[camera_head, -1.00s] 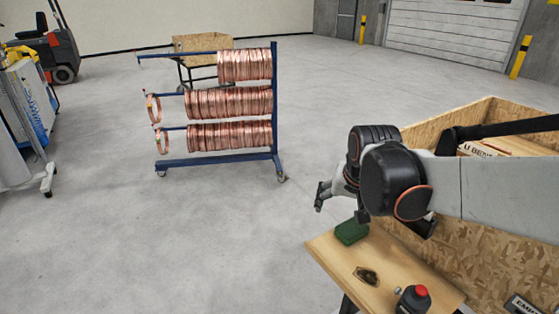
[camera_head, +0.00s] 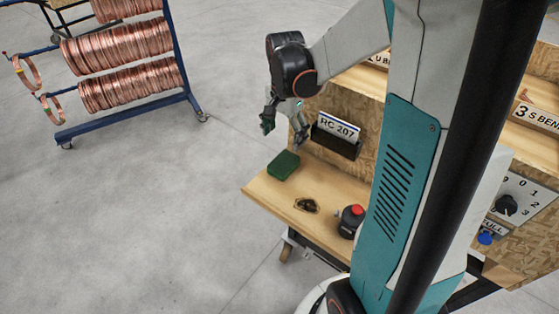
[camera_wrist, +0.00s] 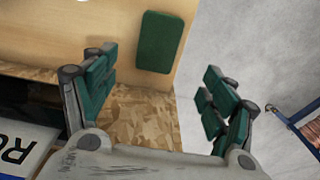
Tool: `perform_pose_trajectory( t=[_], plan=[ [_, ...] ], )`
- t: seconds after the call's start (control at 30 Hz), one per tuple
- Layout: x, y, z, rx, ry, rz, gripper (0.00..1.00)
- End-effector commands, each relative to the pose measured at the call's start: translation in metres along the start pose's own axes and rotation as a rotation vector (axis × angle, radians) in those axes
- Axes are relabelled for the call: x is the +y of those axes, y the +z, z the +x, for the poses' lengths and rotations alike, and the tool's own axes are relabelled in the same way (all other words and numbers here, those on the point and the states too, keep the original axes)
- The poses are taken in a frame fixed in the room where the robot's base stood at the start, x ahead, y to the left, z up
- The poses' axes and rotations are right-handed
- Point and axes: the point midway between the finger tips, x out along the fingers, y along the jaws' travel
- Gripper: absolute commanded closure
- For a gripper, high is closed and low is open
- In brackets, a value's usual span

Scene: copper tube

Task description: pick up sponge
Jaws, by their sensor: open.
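The sponge (camera_head: 284,165) is a dark green block lying on the wooden table (camera_head: 262,187) near its far left corner. It also shows in the wrist view (camera_wrist: 160,42), flat on the wood, beyond and between my fingers. My gripper (camera_head: 284,128) is above the table on the far side of the sponge in the head view, apart from it. In the wrist view my gripper (camera_wrist: 157,92) has its two green-padded fingers spread wide, with nothing between them.
A wooden panel with a sign (camera_head: 337,128) in a dark holder rises behind. A rack of copper coils (camera_head: 125,60) stands at the upper left. Open floor lies left.

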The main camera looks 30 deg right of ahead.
Motion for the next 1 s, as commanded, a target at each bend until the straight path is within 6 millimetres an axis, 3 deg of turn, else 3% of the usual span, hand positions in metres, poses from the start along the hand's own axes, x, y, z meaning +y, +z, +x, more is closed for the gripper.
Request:
perform_pose_trajectory(
  t=[0.03, 0.2, 0.53, 0.8, 1.0],
  plan=[
    [0.0, 0.0, 0.013, 0.0, 0.0, -0.001, 0.22],
    [0.0, 0.0, 0.038, 0.001, -0.001, -0.001, 0.22],
    [0.001, 0.001, 0.058, 0.001, -0.001, -0.002, 0.22],
    [0.003, 0.001, 0.096, 0.001, -0.001, -0.002, 0.22],
    [0.003, 0.002, 0.1, 0.001, -0.001, -0.002, 0.22]
  ],
)
